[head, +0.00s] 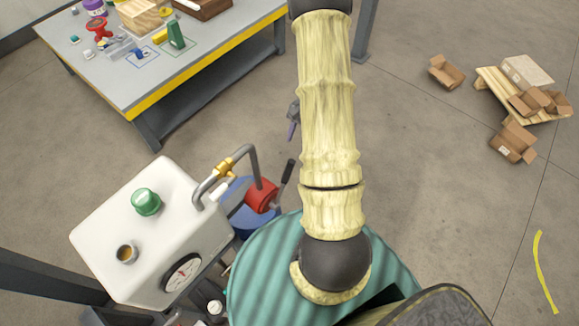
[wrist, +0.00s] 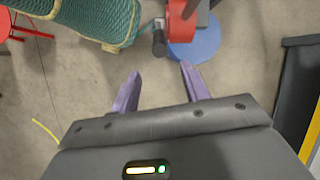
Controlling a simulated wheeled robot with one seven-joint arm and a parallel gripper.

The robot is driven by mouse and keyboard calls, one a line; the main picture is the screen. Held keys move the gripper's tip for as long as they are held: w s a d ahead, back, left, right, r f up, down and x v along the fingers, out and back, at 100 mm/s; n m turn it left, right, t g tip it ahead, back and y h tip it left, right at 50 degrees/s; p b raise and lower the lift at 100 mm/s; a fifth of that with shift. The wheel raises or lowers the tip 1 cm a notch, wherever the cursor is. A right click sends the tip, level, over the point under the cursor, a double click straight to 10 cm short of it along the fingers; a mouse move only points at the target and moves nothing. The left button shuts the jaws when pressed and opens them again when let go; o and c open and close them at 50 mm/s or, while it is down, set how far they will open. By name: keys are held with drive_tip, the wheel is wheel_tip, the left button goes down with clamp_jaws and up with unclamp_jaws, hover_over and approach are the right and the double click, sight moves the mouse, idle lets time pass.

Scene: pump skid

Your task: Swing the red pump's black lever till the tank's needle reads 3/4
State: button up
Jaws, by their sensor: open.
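The red pump (head: 262,195) stands on a blue round base beside the white tank (head: 150,235). Its black lever (head: 288,172) tilts up and to the right. The tank's round gauge (head: 183,273) faces the front; its needle is too small to read surely. My gripper (head: 293,122) is mostly hidden behind my arm, beyond the lever. In the wrist view, my gripper (wrist: 159,75) has its purple fingers apart, with nothing between them. The red pump (wrist: 180,22) and a dark, rounded lever end (wrist: 159,43) lie ahead of the fingertips, apart from them.
A bent grey pipe with a brass valve (head: 226,168) links tank and pump. A green cap (head: 146,201) sits on the tank. A workbench (head: 130,95) with loose items stands at the upper left. Cardboard boxes and a pallet (head: 495,85) lie right. The floor between is clear.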

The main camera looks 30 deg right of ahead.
sight(289, 168)
drive_tip(key=p+x, duration=0.2)
drive_tip(key=x, duration=1)
drive_tip(key=shift+s+a+f+p, duration=0.1)
drive_tip(key=shift+a+f+p, duration=0.05)
drive_tip(key=shift+f+p, duration=0.25)
clamp_jaws()
